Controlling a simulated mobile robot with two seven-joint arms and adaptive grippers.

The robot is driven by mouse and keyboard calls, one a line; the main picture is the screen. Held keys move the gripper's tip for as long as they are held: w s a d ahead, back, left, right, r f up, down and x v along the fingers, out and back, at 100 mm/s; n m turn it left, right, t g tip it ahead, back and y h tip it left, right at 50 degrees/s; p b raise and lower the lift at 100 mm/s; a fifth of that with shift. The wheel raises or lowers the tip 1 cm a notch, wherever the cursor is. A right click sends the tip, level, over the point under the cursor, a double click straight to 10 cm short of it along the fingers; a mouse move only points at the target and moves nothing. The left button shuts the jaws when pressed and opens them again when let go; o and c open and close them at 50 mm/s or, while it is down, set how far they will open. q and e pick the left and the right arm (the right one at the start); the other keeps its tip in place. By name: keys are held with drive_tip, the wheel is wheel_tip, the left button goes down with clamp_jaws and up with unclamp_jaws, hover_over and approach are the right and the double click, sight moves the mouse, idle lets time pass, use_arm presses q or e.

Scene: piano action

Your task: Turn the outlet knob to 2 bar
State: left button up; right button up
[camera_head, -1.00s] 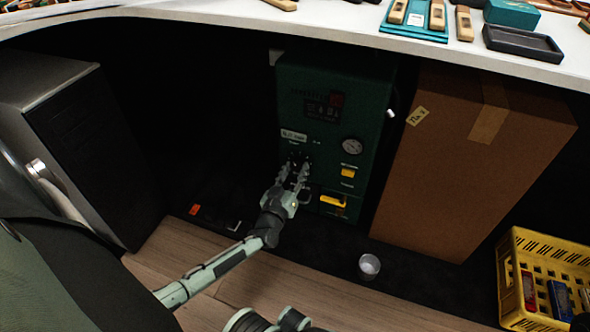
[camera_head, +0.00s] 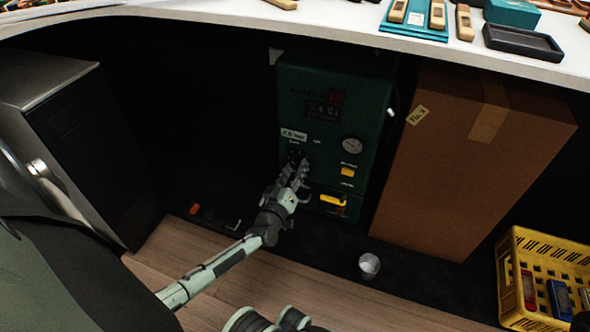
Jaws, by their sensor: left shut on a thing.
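The dark green unit (camera_head: 300,72) stands under the bench, with a display window near its top. My left gripper (camera_head: 297,163) reaches up to the front panel, just below a small white label (camera_head: 293,135). It is shut on the dark outlet knob (camera_head: 295,156), which its fingers mostly hide. The knob's setting cannot be read.
Yellow parts (camera_head: 347,172) and a yellow handle (camera_head: 332,200) sit right of my gripper. A large cardboard box (camera_head: 440,150) stands close on the right, a dark metal cabinet (camera_head: 90,140) on the left.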

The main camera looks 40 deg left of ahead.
use_arm(q)
drive_tip(key=shift+d, duration=0.1)
drive_tip(key=o, duration=1.1)
drive_tip(key=shift+o, duration=0.3)
drive_tip(key=shift+s, duration=0.1)
drive_tip(key=v, duration=1.2)
drive_tip(key=shift+f, duration=0.1)
